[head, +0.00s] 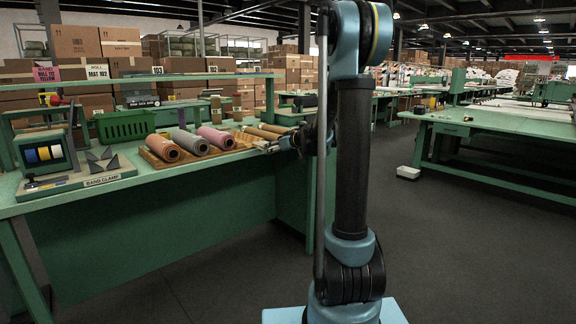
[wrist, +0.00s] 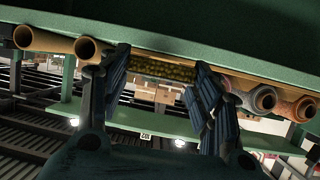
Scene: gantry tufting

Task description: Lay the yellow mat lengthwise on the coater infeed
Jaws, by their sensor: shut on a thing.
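My gripper (wrist: 163,66) is shut on a yellow, dark-flecked thing (wrist: 165,71), likely the yellow mat, seen only as a strip between the fingertips in the wrist view. How it is rolled or how far it extends is hidden. In the head view my gripper (head: 275,146) is at the right end of the wooden tray (head: 198,162) on the left bench, near the tan tubes. The yellow mat cannot be made out there. I cannot identify the coater infeed in either view.
The tray holds an orange-red roll (head: 163,148), a grey roll (head: 190,143), a pink roll (head: 215,137) and tan tubes (head: 265,132). A green crate (head: 125,125) and a band clamp stand (head: 45,153) are to the left. Another green table (head: 500,128) stands right, across open floor (head: 440,220).

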